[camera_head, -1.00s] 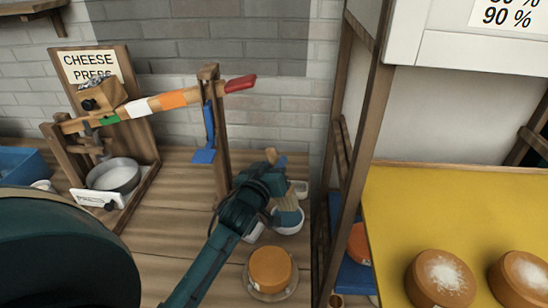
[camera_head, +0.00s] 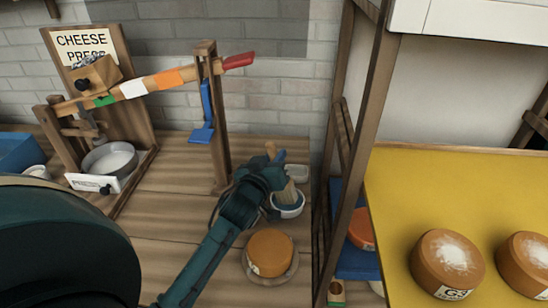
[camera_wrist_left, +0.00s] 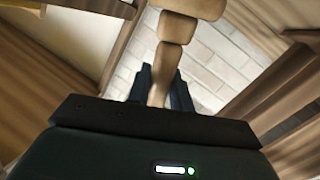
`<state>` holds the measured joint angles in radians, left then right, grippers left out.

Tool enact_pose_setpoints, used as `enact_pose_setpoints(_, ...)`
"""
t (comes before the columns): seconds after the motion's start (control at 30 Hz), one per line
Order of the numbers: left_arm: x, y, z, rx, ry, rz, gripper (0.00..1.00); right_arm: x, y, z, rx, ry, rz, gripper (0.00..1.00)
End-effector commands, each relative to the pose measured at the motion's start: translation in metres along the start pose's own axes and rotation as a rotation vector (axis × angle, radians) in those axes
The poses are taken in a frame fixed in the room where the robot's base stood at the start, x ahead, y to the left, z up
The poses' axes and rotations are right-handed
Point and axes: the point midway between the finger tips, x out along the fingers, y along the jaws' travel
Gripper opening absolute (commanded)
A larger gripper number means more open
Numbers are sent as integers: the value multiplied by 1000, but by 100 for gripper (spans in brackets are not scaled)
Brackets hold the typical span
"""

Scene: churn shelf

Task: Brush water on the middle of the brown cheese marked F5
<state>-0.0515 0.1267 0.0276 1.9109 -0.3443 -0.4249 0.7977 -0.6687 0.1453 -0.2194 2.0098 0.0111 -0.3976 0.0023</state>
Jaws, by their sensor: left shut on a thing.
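My left gripper (camera_head: 277,176) is shut on a wooden brush (camera_head: 291,190). The brush is tilted, with its pale bristle end over or in a small white bowl (camera_head: 289,211); I cannot tell whether it touches the bowl's contents. In the left wrist view the wooden handle (camera_wrist_left: 174,28) runs up between the fingers. A brown cheese (camera_head: 270,250) sits on a round plate below the bowl, its label too small to read. On the yellow board, one brown cheese (camera_head: 447,264) has a white powdery top and a label like "G3". No F5 mark is readable. My right gripper is out of view.
A wooden cheese press (camera_head: 88,130) with a metal pan stands at the left. A wooden upright (camera_head: 353,150) separates the counter from the yellow board (camera_head: 400,190). Another white-topped cheese (camera_head: 524,262) stands at the right edge. A white dish (camera_head: 297,171) sits behind the bowl.

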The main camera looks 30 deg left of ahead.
Motion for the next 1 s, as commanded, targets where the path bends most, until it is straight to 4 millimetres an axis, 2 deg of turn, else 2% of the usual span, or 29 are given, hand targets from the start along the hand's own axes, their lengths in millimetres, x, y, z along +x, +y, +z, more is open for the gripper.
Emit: enact_pose_setpoints(1.0,1,-4,10,-1,0,0,0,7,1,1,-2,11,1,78)
